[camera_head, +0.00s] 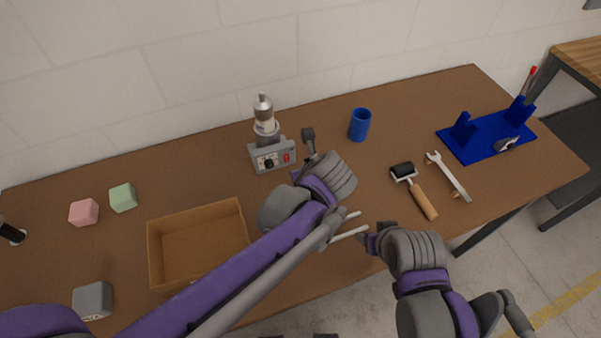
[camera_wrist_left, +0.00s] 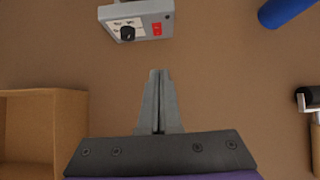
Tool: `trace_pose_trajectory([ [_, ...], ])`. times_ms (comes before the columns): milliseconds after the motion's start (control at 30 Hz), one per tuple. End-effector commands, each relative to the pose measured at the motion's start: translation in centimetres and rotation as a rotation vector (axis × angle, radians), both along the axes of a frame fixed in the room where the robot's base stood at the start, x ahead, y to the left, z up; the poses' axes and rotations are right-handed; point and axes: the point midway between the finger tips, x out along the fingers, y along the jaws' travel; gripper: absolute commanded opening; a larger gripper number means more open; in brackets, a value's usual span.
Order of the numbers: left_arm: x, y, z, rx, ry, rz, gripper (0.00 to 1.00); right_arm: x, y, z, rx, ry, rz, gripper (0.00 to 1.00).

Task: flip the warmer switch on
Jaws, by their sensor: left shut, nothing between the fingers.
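The warmer (camera_head: 266,158) is a grey box with a dark knob and a red switch (camera_head: 286,157) on its front. A metal vessel stands on top of it. In the left wrist view the red switch (camera_wrist_left: 157,29) shows near the top, just left of the fingers' line. My left gripper (camera_head: 308,138) is shut and empty, in front of and right of the warmer. Its closed fingertips (camera_wrist_left: 159,72) appear apart from the warmer, with a visible gap in the picture.
A blue cup (camera_head: 360,125) stands right of the warmer. A cardboard box (camera_head: 160,270) lies to the front left. A roller (camera_head: 424,199), a wrench (camera_head: 452,179) and a blue rack (camera_head: 465,148) lie right. Pink and green blocks sit left.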

Motion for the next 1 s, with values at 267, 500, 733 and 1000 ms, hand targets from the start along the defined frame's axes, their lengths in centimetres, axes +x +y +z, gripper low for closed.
trace_pose_trajectory([
  [267, 3.3, 1.3, -5.6, 0.001, 0.006, 0.003, 0.0, -1.8, 0.0, -4.1, 0.0, 0.033, 0.0, 0.61],
  [500, 6.6, 2.3, -5.6, 0.001, 0.001, 0.002, 0.0, -1.6, 0.0, -3.7, 0.0, 0.03, 0.0, 0.61],
  [733, 7.5, 2.5, -5.8, 0.0, 0.001, 0.0, 0.0, -1.6, 0.0, -3.6, 0.0, 0.029, 0.0, 0.61],
  [1000, 7.5, 2.5, -5.8, 0.0, 0.001, 0.001, 0.0, -1.6, 0.0, -3.7, 0.0, 0.03, 0.0, 0.61],
])
